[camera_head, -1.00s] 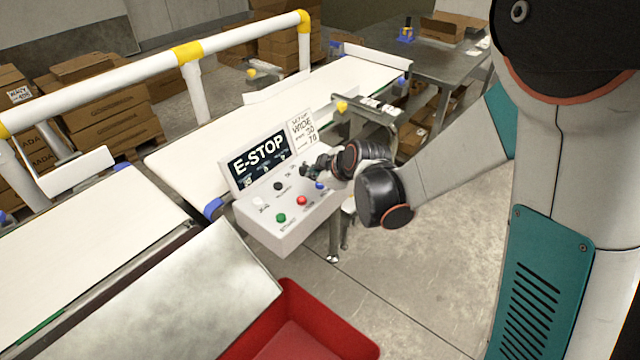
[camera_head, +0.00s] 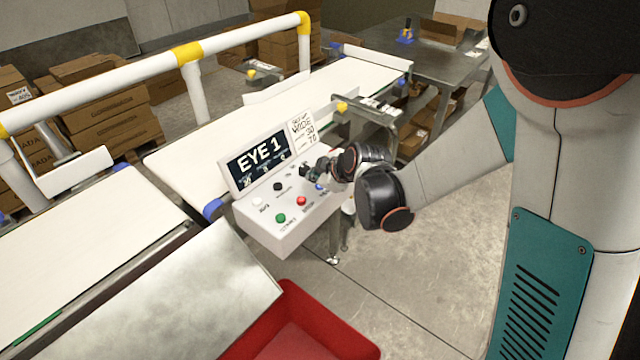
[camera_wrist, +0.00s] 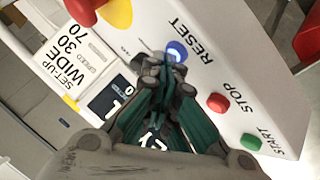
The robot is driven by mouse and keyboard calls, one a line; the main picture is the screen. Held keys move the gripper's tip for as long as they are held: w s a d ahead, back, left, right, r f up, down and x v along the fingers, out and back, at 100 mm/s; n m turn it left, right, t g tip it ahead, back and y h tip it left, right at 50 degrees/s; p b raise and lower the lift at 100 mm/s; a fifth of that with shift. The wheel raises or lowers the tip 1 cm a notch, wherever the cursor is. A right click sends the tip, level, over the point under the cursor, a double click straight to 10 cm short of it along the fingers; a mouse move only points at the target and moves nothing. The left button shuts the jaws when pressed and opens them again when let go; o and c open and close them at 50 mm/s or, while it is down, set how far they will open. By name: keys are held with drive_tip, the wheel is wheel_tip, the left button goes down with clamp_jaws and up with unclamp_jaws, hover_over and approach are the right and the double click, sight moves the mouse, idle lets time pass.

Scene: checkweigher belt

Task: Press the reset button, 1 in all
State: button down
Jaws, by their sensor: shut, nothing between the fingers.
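The reset button is blue and seems lit in the wrist view (camera_wrist: 177,51), with the word RESET beside it. In the head view it shows as a small blue spot (camera_head: 319,187) on the light control box (camera_head: 275,235). My gripper (camera_head: 308,170) is shut and empty over the right part of the box. In the wrist view my closed fingertips (camera_wrist: 166,70) are right beside the blue button; I cannot tell whether they touch it. The display (camera_head: 259,163) on the box reads EYE 1.
A red stop button (camera_wrist: 217,102) and a green start button (camera_wrist: 250,141) sit near the reset button. A red and yellow knob (camera_wrist: 116,14) is on its other side. A red bin (camera_head: 300,330) stands in front, and a conveyor belt (camera_head: 185,160) runs behind.

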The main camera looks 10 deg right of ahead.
sight(317, 187)
drive_tip(key=shift+r+p, duration=0.65)
drive_tip(key=shift+r, duration=0.3)
wheel_tip(317, 187, up, 5)
drive_tip(key=p, duration=0.3)
idle(0.8)
drive_tip(key=s+d+r+m+h, duration=0.1)
drive_tip(key=s+d+r+m, duration=0.2)
drive_tip(key=s, duration=0.6)
drive_tip(key=s+d+r+m+h, duration=0.1)
drive_tip(key=s+d+r+m, duration=0.3)
drive_tip(key=s, duration=0.6)
drive_tip(key=s+d+r+m+g+h, duration=0.1)
drive_tip(key=s+d+r+m+h, duration=0.1)
drive_tip(key=s+d+m, duration=0.5)
drive_tip(key=shift+s+r, duration=0.9)
drive_tip(key=shift+s, duration=0.3)
